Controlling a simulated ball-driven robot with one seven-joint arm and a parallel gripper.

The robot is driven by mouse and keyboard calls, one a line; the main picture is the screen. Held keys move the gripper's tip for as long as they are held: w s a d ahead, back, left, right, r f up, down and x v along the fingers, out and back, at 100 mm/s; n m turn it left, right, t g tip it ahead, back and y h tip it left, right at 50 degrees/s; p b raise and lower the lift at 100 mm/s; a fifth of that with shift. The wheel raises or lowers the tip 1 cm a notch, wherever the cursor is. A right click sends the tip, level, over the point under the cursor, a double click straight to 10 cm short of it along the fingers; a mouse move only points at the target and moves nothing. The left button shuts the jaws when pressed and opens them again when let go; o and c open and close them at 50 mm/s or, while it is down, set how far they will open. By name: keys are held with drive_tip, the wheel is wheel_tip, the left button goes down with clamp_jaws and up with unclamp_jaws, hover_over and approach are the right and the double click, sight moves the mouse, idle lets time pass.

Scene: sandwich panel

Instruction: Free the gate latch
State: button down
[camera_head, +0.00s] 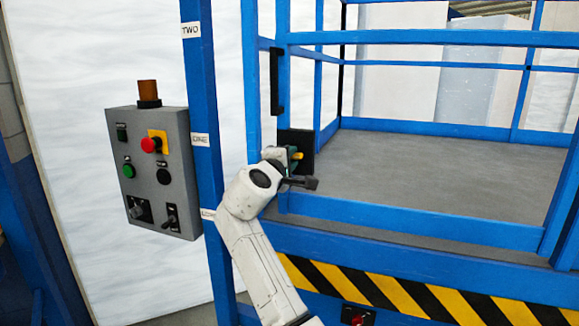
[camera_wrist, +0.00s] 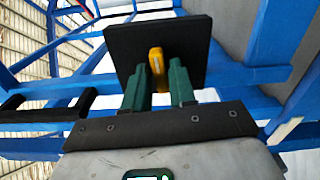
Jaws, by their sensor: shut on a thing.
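The gate latch is a small yellow piece (camera_head: 298,156) on a square black plate (camera_head: 303,139), fixed to a blue post of the platform gate. In the wrist view the yellow latch (camera_wrist: 157,58) stands out from the black plate (camera_wrist: 190,35). My gripper (camera_wrist: 166,72) has its two green fingers on either side of the latch and is shut on it. In the head view my gripper (camera_head: 291,158) is at the plate, and my wrist partly hides the latch and plate.
A grey control box (camera_head: 155,190) with a red button and orange beacon hangs left of a blue post (camera_head: 204,110). A black handle (camera_head: 276,82) sits above the plate. Blue rails (camera_head: 430,38) frame the bare grey platform floor (camera_head: 430,170). A yellow-black striped edge (camera_head: 400,298) runs below.

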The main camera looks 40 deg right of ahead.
drive_tip(key=shift+f+m+b, duration=0.1)
drive_tip(key=shift+m+b, duration=0.25)
drive_tip(key=shift+m, duration=0.25)
drive_tip(key=c, duration=1.1)
unclamp_jaws()
drive_tip(key=b+v, duration=0.1)
drive_tip(key=v, duration=0.9)
drive_tip(key=shift+s+a, duration=0.15)
drive_tip(key=shift+a, duration=0.15)
